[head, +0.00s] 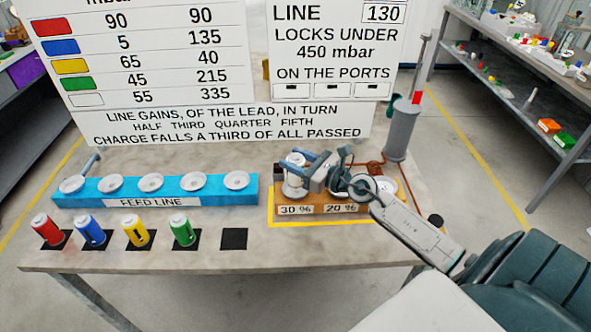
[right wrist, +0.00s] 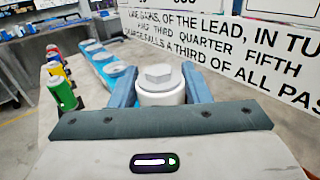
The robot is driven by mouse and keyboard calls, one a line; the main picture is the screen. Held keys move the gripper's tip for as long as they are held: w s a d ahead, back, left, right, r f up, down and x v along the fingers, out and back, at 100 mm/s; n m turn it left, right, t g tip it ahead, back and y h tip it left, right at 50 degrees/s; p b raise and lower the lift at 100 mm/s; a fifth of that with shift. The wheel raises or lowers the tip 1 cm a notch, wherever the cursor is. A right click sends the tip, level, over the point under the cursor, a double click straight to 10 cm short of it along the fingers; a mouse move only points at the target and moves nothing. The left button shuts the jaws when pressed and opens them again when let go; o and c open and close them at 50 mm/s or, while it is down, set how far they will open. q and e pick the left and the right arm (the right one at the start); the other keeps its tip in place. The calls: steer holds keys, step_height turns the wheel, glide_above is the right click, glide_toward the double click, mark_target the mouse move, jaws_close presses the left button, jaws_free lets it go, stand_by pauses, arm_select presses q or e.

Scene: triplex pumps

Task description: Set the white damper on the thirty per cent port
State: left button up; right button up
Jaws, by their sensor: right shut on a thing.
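The white damper (head: 293,182) is upright at the thirty per cent port, directly above the "30 %" label (head: 295,210) on the brown port block (head: 325,203). My right gripper (head: 300,170) is shut on it, reaching in from the right. In the right wrist view the white damper (right wrist: 160,92) stands between the two blue fingers. The port under it is hidden, so I cannot tell whether it is fully seated. The twenty per cent port, above its label (head: 342,208), is mostly hidden by my wrist. My left gripper is out of view.
A blue feed line (head: 155,193) with several pale round ports lies at left. Red (head: 46,229), blue (head: 91,230), yellow (head: 136,231) and green (head: 183,229) dampers stand before it, beside an empty black square (head: 233,239). A grey cylinder (head: 401,132) stands behind my arm.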

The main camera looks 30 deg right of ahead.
step_height(320, 180, down, 3)
steer(key=shift+w+r+b, duration=0.1)
steer(key=shift+w+b, duration=0.05)
steer(key=shift+b, duration=0.6)
steer(key=shift+f, duration=0.35)
steer(key=shift+f, duration=0.2)
steer(key=o, duration=1.2)
steer(key=shift+r, duration=0.15)
